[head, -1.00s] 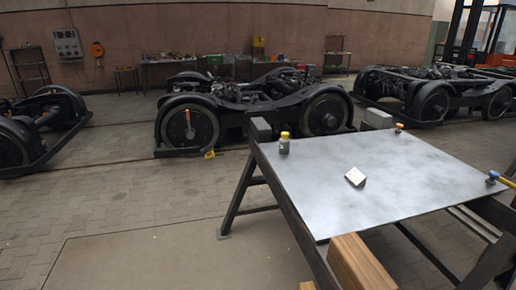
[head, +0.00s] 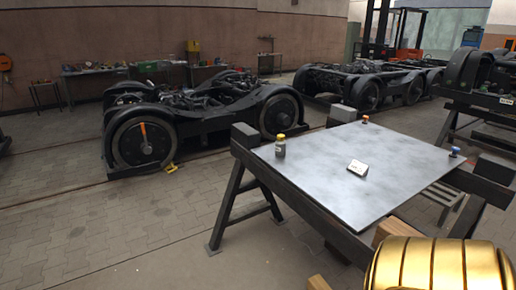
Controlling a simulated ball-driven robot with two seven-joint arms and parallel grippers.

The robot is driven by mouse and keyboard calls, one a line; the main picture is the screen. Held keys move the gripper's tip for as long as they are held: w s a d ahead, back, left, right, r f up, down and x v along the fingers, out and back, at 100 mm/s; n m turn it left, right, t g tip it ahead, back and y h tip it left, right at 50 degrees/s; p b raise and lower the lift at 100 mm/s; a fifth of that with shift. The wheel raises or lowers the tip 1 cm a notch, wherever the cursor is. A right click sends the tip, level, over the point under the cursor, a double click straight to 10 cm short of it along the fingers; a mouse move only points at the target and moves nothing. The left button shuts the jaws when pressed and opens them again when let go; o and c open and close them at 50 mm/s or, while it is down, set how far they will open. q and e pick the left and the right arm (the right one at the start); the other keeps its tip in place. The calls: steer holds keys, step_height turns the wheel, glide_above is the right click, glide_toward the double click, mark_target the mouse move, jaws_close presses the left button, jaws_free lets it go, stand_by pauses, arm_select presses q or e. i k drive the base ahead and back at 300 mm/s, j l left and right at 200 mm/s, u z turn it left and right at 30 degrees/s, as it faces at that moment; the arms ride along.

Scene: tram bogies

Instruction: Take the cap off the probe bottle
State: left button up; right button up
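The probe bottle (head: 280,149) is a small grey bottle with a yellow cap (head: 280,137) on top. It stands upright near the left edge of the grey metal table top (head: 330,195).
A small white block (head: 357,167) lies mid-table. An orange-topped item (head: 365,119) and a blue-topped item (head: 454,152) stand at the far and right edges. Dark trestles (head: 238,185) bear the table.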

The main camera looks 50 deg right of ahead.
mark_target(280, 149)
steer(key=i+z, duration=0.75)
steer(key=i+j+z, duration=0.15)
steer(key=i+z, duration=0.2)
